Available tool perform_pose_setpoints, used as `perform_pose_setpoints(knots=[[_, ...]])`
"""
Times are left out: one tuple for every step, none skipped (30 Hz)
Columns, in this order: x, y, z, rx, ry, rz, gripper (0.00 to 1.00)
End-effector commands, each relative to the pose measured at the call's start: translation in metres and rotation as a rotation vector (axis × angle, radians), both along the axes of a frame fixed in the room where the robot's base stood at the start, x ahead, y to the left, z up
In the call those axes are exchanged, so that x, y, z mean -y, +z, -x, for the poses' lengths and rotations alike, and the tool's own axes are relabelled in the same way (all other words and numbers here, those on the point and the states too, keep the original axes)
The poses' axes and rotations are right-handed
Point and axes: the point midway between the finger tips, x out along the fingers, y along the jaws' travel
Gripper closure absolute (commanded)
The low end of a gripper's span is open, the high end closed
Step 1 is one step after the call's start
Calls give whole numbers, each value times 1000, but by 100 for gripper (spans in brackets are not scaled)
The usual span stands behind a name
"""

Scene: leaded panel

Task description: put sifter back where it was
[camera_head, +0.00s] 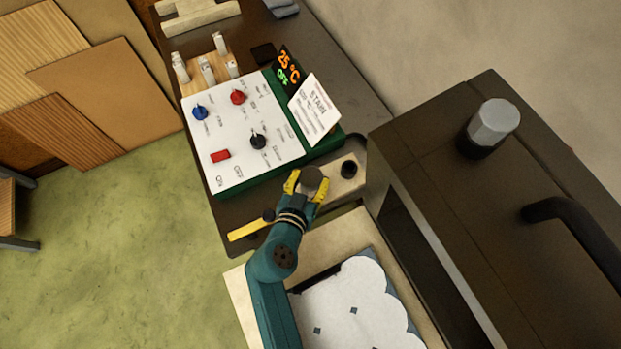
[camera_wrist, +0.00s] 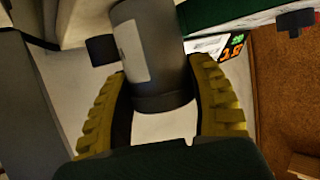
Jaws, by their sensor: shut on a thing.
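The sifter appears to be the grey cylinder with a pale label (camera_wrist: 138,52) in the wrist view. In the head view its round grey top (camera_head: 311,179) shows between the fingers. My gripper (camera_head: 307,184) has yellow ribbed fingers, one on each side of it. The fingers are shut on the sifter in the wrist view (camera_wrist: 165,105). The sifter is over or on a pale tray (camera_head: 338,190) beside the green control box. I cannot tell whether its base touches the tray.
A small dark knob or cap (camera_head: 349,168) sits on the tray close to the right. The control box (camera_head: 240,130) with a propped card (camera_head: 315,108) stands behind. A dark oven-like block (camera_head: 440,160) is at right. A white panel (camera_head: 350,310) lies in front.

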Motion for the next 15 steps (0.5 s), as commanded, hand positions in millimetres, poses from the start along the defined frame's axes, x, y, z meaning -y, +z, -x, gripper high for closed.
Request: perform_pose_setpoints(knots=[[0, 0, 0, 2, 0, 1, 84], [0, -2, 0, 2, 0, 1, 84], [0, -3, 0, 2, 0, 1, 84], [0, -4, 0, 2, 0, 1, 84], [0, -4, 0, 2, 0, 1, 84], [0, -3, 0, 0, 0, 0, 35], [0, -3, 0, 0, 0, 0, 30], [0, -3, 0, -1, 0, 1, 24], [0, -3, 0, -1, 0, 1, 17], [0, -3, 0, -1, 0, 1, 17], [0, -3, 0, -1, 0, 1, 17], [0, -3, 0, -1, 0, 1, 17], [0, -3, 0, -1, 0, 1, 17], [0, -3, 0, -1, 0, 1, 17], [0, -3, 0, -1, 0, 1, 17]])
